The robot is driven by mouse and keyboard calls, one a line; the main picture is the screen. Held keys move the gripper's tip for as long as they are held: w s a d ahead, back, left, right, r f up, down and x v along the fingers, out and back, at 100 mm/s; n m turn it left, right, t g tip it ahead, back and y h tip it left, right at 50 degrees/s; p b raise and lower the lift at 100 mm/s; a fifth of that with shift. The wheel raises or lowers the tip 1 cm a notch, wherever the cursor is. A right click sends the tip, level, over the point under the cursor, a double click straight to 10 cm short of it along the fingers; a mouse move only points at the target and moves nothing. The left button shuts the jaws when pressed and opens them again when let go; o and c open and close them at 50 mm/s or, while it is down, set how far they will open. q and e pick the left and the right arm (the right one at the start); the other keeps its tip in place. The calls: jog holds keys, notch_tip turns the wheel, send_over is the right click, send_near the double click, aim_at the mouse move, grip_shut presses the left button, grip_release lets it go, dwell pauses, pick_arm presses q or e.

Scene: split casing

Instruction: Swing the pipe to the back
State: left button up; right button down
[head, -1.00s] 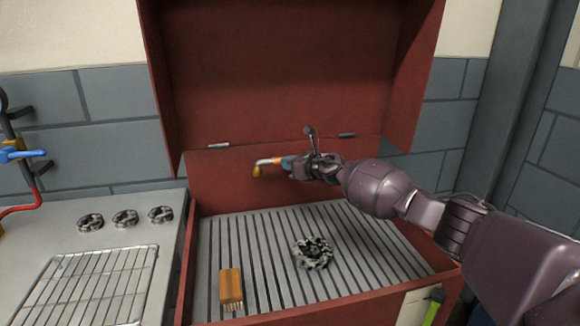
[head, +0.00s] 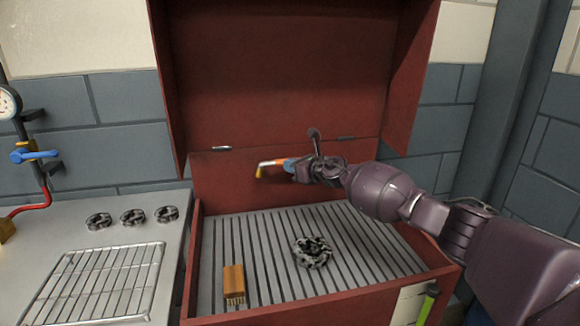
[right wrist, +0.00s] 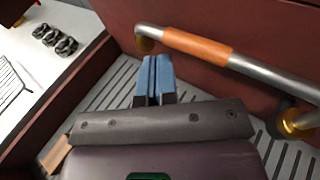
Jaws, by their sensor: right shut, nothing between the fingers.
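The pipe (right wrist: 197,47) is a grey metal tube with an orange sleeve and brass ends. It runs along the red back wall in the right wrist view, and its tip shows small in the head view (head: 270,163). My right gripper (right wrist: 153,66) has blue fingertips pressed together with nothing between them. It is beside the pipe, just below the orange sleeve in the wrist view. I cannot tell whether they touch. In the head view the right gripper (head: 289,166) hides much of the pipe. My left gripper is out of view.
The red casing (head: 312,306) has its lid (head: 285,75) raised and a slatted grey floor. A mottled handwheel (head: 312,252) and an orange brush (head: 234,284) lie on the slats. A counter with a wire rack (head: 100,285) and several knobs stands left.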

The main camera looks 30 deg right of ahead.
jog(key=s+a+r+p, duration=0.1)
jog(key=s+a+p, duration=0.1)
jog(key=s+p, duration=0.4)
jog(key=s, duration=0.4)
jog(key=shift+a+r+p, duration=0.15)
jog(key=shift+r+p, duration=0.05)
jog(key=shift+p, duration=0.1)
